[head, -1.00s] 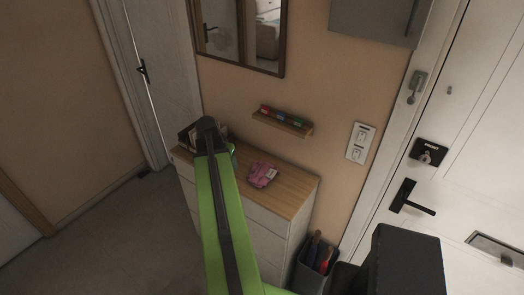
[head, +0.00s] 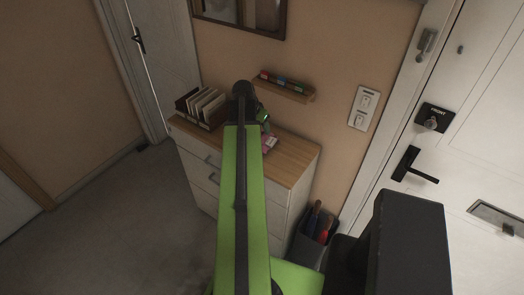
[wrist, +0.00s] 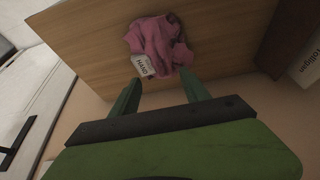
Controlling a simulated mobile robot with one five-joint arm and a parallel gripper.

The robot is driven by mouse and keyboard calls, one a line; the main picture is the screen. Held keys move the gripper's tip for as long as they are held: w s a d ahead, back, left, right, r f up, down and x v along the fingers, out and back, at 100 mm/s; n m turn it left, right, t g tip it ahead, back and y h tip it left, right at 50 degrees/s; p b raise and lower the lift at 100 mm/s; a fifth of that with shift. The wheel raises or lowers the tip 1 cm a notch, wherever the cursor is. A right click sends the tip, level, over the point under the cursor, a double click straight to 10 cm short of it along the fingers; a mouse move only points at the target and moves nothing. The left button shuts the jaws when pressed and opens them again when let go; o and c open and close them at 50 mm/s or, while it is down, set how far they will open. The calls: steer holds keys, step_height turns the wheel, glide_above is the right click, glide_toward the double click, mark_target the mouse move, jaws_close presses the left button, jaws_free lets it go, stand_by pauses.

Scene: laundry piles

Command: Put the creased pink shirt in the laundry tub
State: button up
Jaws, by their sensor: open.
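The creased pink shirt lies crumpled on the wooden dresser top, with a white tag marked "HAND"; in the wrist view the shirt (wrist: 152,40) is at top centre. In the head view only a small part of the shirt (head: 271,142) shows, the rest hidden behind my arm. My gripper (wrist: 160,76) is open and empty, its two green fingers apart and pointing toward the shirt's near edge. Whether they touch it I cannot tell. In the head view my gripper (head: 263,116) is over the dresser, mostly hidden by my arm. I cannot make out a laundry tub.
The dresser (head: 290,172) stands against the wall. A file holder (head: 203,107) with papers is at its left end. A small shelf (head: 284,88) hangs above. A dark bin (head: 309,243) with long-handled items stands to its right. Floor on the left is clear.

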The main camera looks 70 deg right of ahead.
mark_target(262, 135)
steer(key=shift+b+x, duration=0.35)
steer(key=shift+x, duration=0.7)
steer(key=b+x, duration=0.5)
steer(key=shift+w+a+f, duration=0.1)
steer(key=shift+w+f, duration=0.15)
steer(key=shift+r, duration=0.2)
jaws_close()
